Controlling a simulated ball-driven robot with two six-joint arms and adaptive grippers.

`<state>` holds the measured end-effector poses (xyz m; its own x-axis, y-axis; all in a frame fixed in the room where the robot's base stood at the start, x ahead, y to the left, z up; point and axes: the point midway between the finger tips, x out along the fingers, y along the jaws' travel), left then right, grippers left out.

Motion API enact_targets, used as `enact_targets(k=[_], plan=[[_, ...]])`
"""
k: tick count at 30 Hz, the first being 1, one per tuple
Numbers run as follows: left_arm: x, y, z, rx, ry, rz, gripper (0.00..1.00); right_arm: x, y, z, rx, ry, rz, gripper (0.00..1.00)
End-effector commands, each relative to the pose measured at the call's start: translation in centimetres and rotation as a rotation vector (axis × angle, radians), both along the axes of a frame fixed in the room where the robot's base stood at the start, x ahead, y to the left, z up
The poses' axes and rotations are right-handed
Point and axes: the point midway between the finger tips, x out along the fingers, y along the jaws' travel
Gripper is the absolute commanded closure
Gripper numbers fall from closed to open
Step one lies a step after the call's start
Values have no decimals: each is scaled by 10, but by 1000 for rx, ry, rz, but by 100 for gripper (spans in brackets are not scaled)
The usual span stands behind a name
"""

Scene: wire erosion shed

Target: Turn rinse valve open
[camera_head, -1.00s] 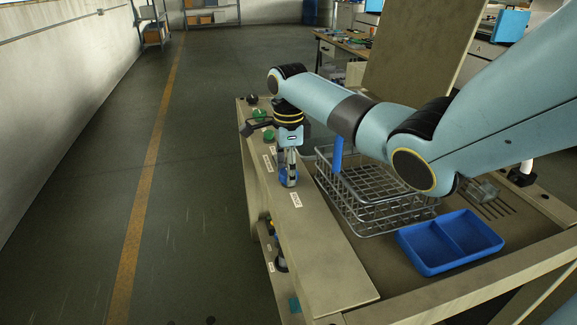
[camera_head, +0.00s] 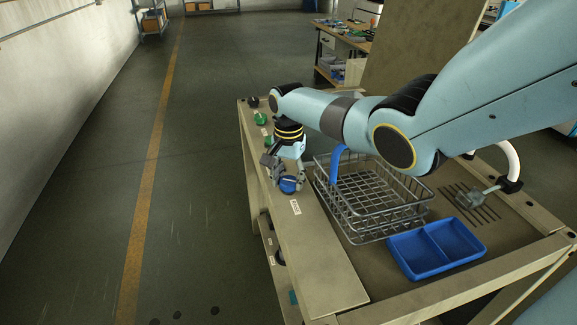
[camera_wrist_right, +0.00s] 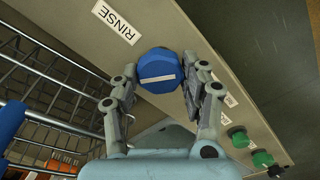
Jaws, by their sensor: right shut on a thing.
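The rinse valve is a blue knob (camera_head: 289,184) on the bench's wooden front ledge, behind a white label (camera_head: 295,207). In the right wrist view the blue knob (camera_wrist_right: 159,70) has a pale line across its top face, running from one finger toward the other. The label beside it reads RINSE (camera_wrist_right: 115,21). My right gripper (camera_head: 286,180) points down at the knob, with a finger on each side of it. In the right wrist view the gripper (camera_wrist_right: 160,80) is shut on the knob's sides. My left gripper is not in view.
A wire basket (camera_head: 372,236) with a blue handle stands close beside the ledge. A blue two-part tray (camera_head: 424,262) lies right of it. Green knobs (camera_head: 261,118) and a black knob (camera_head: 253,101) sit farther along the ledge. The floor to the left is clear.

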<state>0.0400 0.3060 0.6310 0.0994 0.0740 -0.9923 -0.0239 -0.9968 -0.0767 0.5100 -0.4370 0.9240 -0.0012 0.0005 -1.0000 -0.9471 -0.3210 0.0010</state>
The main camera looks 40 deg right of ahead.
Motion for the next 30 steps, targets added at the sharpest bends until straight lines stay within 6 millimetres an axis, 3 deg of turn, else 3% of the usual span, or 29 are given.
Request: enact_targets(k=[15, 30], plan=[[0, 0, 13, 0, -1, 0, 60, 1, 0, 1, -1, -3, 432, 87], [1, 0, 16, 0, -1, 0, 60, 1, 0, 1, -1, -3, 596, 87]])
